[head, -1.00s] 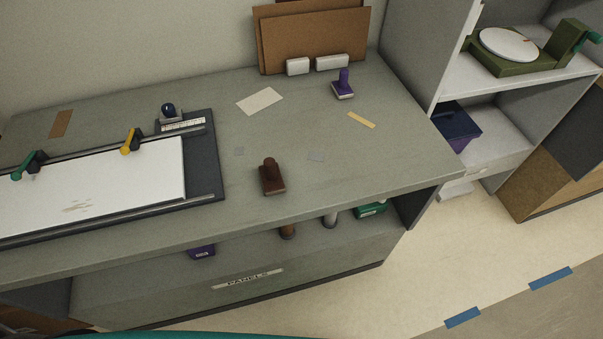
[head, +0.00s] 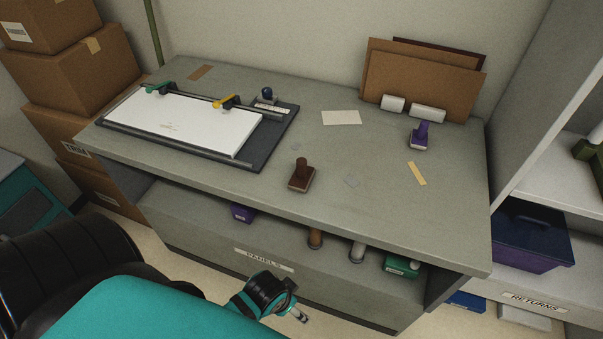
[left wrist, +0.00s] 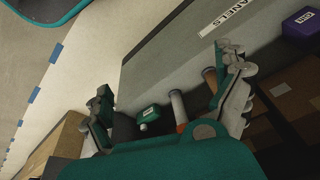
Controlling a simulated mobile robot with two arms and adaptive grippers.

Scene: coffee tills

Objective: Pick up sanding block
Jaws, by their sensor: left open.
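A dark brown block with an upright knob handle (head: 302,178) sits on the grey worktop near its front edge. A similar block with a purple handle (head: 420,136) stands further back at the right. I cannot tell for certain which is the sanding block. My left gripper (left wrist: 168,100) is open and empty in the left wrist view, facing the lower shelf. In the head view, my left gripper (head: 298,314) is low in front of the bench, below the worktop and apart from both blocks. My right gripper is not in view.
A clamp board with white sheet (head: 185,120) lies at the worktop's left. Brown panels (head: 420,82) lean at the back. The lower shelf holds a green box (head: 401,266), cylinders (head: 357,249) and a purple box (head: 243,213). Cartons (head: 80,80) stand left.

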